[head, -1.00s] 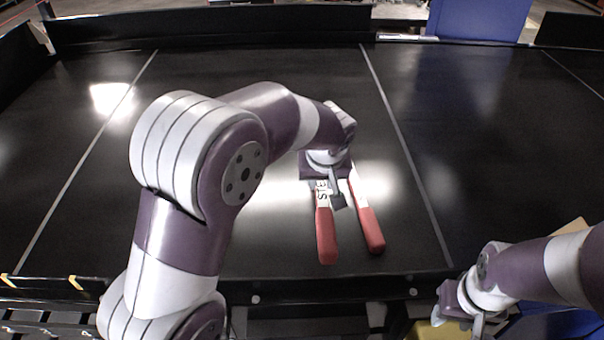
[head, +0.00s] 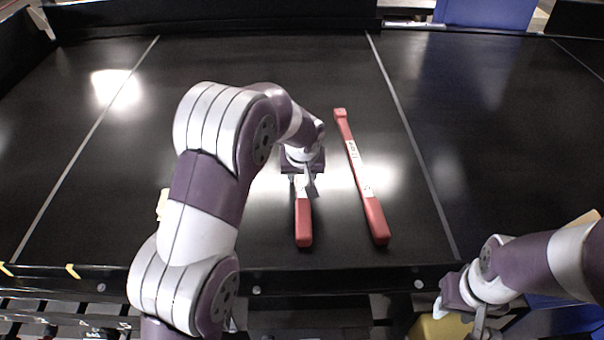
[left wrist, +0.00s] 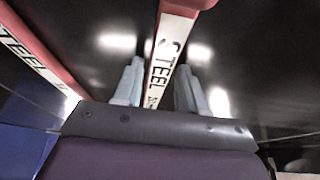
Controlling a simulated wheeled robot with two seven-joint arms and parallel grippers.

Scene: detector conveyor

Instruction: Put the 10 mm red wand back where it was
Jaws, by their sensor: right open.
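Two red wands with white labels are over the black conveyor belt. My left gripper (head: 305,188) is shut on the left wand (head: 303,225), whose far part is hidden behind the gripper and arm. In the left wrist view this wand (left wrist: 172,45) runs between the two grey fingers, and its label reads "STEEL". The other wand (head: 361,180) lies apart to the right, and part of it shows in the left wrist view (left wrist: 35,45). I cannot read 10 mm on either. My right gripper (head: 462,316) is open at the lower right, off the belt.
The black belt (head: 240,60) has pale cross lines and is clear around the wands. Its dark front rail (head: 330,279) runs in front. A yellow object (head: 436,327) is below my right gripper. A pale object (head: 163,203) is partly hidden behind my left arm.

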